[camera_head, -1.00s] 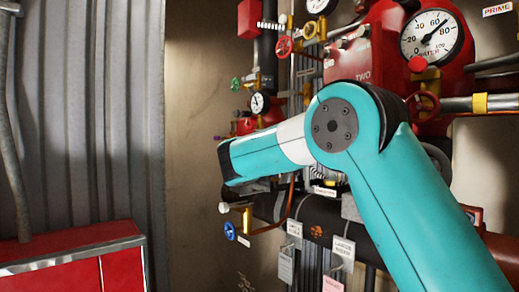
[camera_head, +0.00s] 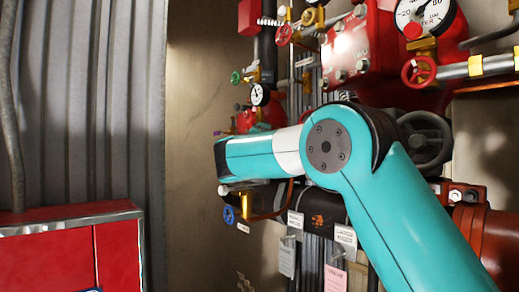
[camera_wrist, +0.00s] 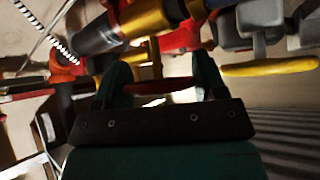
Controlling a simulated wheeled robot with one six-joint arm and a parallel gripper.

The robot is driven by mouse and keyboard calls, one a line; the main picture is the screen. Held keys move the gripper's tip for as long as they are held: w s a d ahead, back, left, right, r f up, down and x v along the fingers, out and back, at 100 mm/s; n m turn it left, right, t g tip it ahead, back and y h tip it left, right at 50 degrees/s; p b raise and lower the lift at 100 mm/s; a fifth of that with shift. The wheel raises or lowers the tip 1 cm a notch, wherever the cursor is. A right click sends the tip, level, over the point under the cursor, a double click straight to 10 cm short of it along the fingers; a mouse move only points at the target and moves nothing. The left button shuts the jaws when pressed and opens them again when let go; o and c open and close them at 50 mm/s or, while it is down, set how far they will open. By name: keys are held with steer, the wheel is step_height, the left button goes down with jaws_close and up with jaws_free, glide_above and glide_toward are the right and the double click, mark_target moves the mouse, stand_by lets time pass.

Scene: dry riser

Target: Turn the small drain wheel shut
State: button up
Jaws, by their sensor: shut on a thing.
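My gripper (camera_wrist: 162,82) shows in the wrist view with its dark green fingers apart. A blue handwheel (camera_head: 229,214) on a brass valve (camera_head: 246,206) shows just below the end of my arm. A brass body (camera_wrist: 150,18) and a red part (camera_wrist: 182,40) lie just beyond the fingers in the wrist view.
A green handwheel (camera_head: 235,77), a small gauge (camera_head: 259,94) and red handwheels (camera_head: 418,71) sit higher on the pipework. A yellow lever (camera_wrist: 268,67) is right of the fingers. Tags (camera_head: 345,238) hang below. A red cabinet (camera_head: 50,255) stands at the left.

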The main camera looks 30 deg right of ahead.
steer(key=o, duration=0.9)
steer(key=shift+f, duration=0.1)
steer(key=shift+s+a+f+b, duration=0.2)
steer(key=shift+s+a+b, duration=0.1)
steer(key=shift+b, duration=0.05)
steer(key=b+v, duration=0.6)
steer(key=v, duration=0.5)
steer(key=shift+s+r, duration=0.15)
steer(key=shift+r, duration=0.1)
